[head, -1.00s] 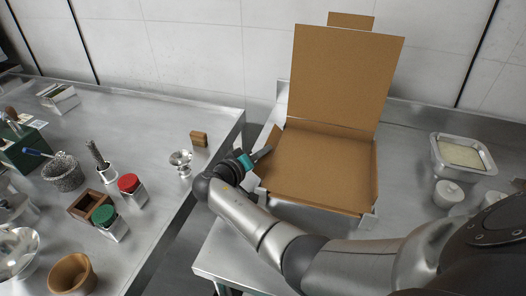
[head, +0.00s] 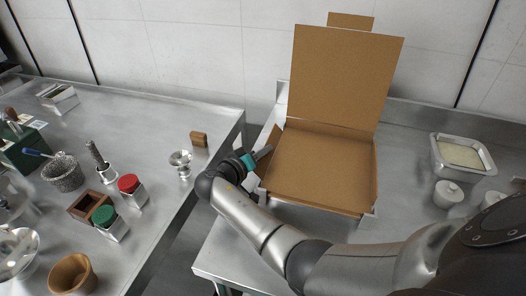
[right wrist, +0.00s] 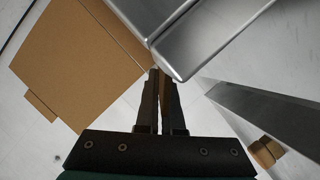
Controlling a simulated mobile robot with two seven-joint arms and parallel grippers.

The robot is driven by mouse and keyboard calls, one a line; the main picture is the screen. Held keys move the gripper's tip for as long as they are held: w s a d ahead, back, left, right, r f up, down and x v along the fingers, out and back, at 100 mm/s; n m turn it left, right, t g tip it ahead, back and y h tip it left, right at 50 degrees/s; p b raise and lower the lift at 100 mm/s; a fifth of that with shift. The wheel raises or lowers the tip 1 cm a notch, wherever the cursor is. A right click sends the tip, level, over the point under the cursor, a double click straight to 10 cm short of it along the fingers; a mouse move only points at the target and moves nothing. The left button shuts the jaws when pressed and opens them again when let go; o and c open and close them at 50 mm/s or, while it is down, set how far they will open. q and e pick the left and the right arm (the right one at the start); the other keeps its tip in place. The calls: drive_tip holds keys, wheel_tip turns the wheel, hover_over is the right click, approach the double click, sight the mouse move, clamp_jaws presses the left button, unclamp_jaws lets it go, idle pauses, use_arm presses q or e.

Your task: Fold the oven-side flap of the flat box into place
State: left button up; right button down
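The flat brown cardboard box (head: 318,172) lies open on the right-hand steel table, its lid (head: 345,80) standing upright at the back with a small tab on top. My right gripper (head: 266,151) is at the box's left edge, by the narrow side flap (head: 273,138). In the right wrist view the gripper (right wrist: 161,78) has its fingers close together with a thin brown strip, the flap seen edge-on (right wrist: 165,100), between them. The flap looks raised and tilted; its lower part is partly hidden by the gripper. My left gripper is not in view.
A metal pan of pale contents (head: 462,155) and white lidded pots (head: 448,193) stand right of the box. The left counter holds a wooden block (head: 199,139), a metal cup (head: 181,163) and red- and green-topped containers (head: 129,184). A gap separates counter and table.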

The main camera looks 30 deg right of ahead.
drive_tip(key=m, duration=0.1)
drive_tip(key=m+y, duration=0.1)
drive_tip(key=t, duration=0.1)
drive_tip(key=shift+s+d+r+m+y, duration=0.3)
drive_tip(key=shift+s+m, duration=0.1)
drive_tip(key=shift+s+d+r+m+t+y+b, duration=0.1)
drive_tip(key=shift+s+d+m+t+y+b, duration=0.15)
drive_tip(key=shift+m+t+y+b, duration=0.4)
drive_tip(key=shift+s+d+r+m+t+y+b, duration=0.1)
drive_tip(key=shift+s+d+m+t+y+b, duration=0.1)
drive_tip(key=shift+m, duration=0.75)
drive_tip(key=c, duration=1)
unclamp_jaws()
drive_tip(key=shift+c, duration=0.2)
